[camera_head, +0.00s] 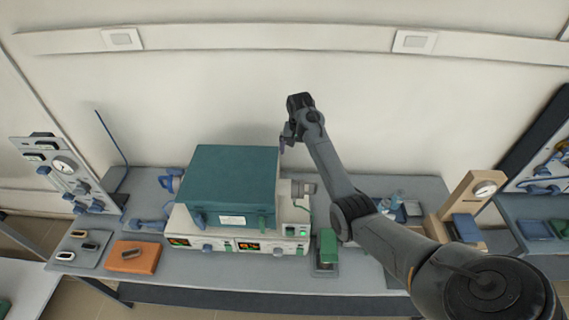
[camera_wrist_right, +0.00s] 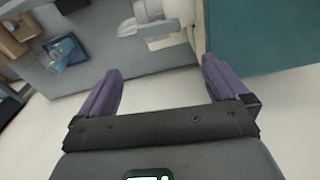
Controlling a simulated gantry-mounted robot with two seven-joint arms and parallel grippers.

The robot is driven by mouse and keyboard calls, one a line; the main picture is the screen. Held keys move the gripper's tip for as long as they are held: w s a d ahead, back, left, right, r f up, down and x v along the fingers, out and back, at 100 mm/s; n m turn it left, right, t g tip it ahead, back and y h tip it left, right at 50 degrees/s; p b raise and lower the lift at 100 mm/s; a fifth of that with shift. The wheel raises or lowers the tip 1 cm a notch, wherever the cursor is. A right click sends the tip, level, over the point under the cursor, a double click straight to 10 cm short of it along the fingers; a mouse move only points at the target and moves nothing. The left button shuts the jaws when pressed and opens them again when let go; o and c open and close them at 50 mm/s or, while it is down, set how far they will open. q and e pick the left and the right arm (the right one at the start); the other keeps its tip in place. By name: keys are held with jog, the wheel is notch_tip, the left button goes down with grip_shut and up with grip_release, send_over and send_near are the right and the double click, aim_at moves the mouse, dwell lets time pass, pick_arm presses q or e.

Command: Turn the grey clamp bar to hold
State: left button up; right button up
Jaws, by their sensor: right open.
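A teal furnace (camera_head: 234,180) sits on white control units on the bench. A grey cylindrical fitting (camera_head: 303,188) sticks out at its right side; I cannot tell for sure that it is the grey clamp bar. The right wrist view shows a pale grey fitting (camera_wrist_right: 158,27) beside the teal wall (camera_wrist_right: 262,35), beyond my fingers. My right gripper (camera_head: 284,145) is raised near the furnace's back right top corner. Its purple fingers are apart and empty in the right wrist view (camera_wrist_right: 160,65). My left gripper is out of view.
A green block (camera_head: 327,245) stands right of the control units (camera_head: 246,246). An orange block (camera_head: 134,257) and a panel with a gauge (camera_head: 66,168) are at left. A wooden gauge stand (camera_head: 469,205) is at right. The wall is close behind.

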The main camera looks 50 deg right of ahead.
aim_at(295, 174)
jog(key=f, duration=0.3)
jog(key=a+f+p, duration=0.1)
jog(key=f, duration=0.4)
jog(key=shift+s+a+f, duration=0.15)
jog(key=shift+s+f, duration=0.05)
jog(key=shift+f, duration=1.05)
jog(key=shift+c, duration=0.5)
jog(key=c, duration=0.9)
jog(key=shift+r+p, duration=0.2)
jog(key=shift+p, duration=0.4)
jog(key=shift+n, duration=0.5)
jog(key=shift+f, duration=0.15)
